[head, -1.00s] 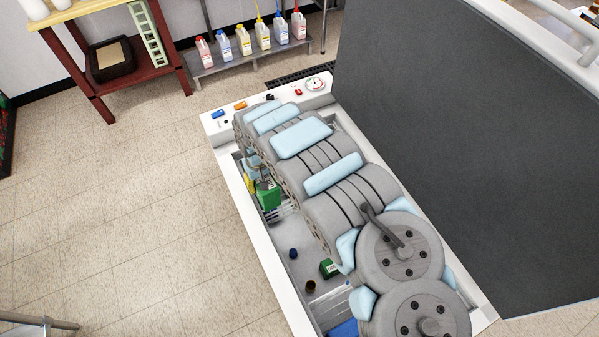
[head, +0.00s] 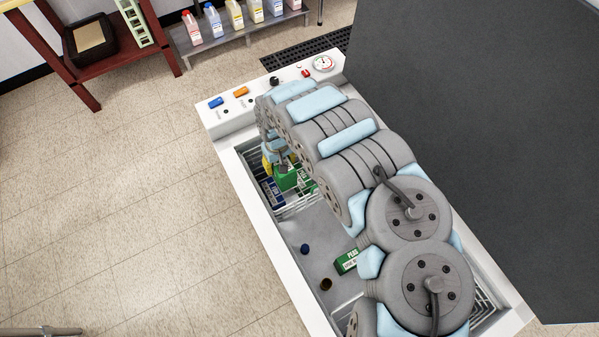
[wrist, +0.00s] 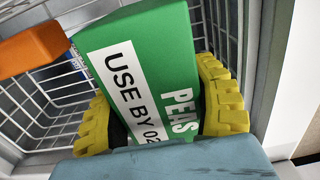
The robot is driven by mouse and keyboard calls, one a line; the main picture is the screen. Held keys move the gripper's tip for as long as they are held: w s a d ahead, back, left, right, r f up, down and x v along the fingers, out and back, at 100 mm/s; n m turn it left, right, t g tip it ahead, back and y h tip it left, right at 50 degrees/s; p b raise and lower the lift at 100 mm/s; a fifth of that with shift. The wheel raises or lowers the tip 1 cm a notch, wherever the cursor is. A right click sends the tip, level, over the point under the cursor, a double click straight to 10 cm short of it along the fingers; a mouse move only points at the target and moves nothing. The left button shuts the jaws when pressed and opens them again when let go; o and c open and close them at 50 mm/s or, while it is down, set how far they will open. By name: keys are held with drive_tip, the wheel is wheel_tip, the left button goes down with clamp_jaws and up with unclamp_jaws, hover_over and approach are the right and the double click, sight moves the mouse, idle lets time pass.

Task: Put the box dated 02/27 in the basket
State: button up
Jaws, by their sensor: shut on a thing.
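My gripper (wrist: 158,112) has its yellow fingers shut on a green peas box (wrist: 150,50). Its white label reads "USE BY 02"; the rest of the date is hidden. In the head view this held box (head: 287,179) is at the white wire basket (head: 292,209), at the far end of the basin. Basket wires (wrist: 40,112) surround the box in the wrist view; I cannot tell whether it touches the bottom. A second green peas box (head: 347,261) lies on the basin floor nearer me, its date unreadable.
A dark blue box (head: 272,193) is in the basket beside the held box. An orange thing (wrist: 30,50) is at the wrist view's left. A blue cap (head: 305,249) and a dark brown round thing (head: 326,284) lie on the basin floor. Another wire rack (head: 485,302) is at right.

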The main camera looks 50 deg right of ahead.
drive_tip(key=shift+f+b, duration=0.45)
drive_tip(key=shift+f, duration=2.5)
drive_tip(key=shift+f, duration=0.1)
drive_tip(key=shift+a+f, duration=0.1)
drive_tip(key=shift+f, duration=1.25)
drive_tip(key=shift+f+b, duration=0.3)
drive_tip(key=shift+f, duration=0.05)
drive_tip(key=shift+f, duration=0.2)
drive_tip(key=o, duration=1.3)
drive_tip(key=shift+c, duration=0.2)
drive_tip(key=shift+r+p, duration=1.05)
drive_tip(key=shift+r, duration=5.1)
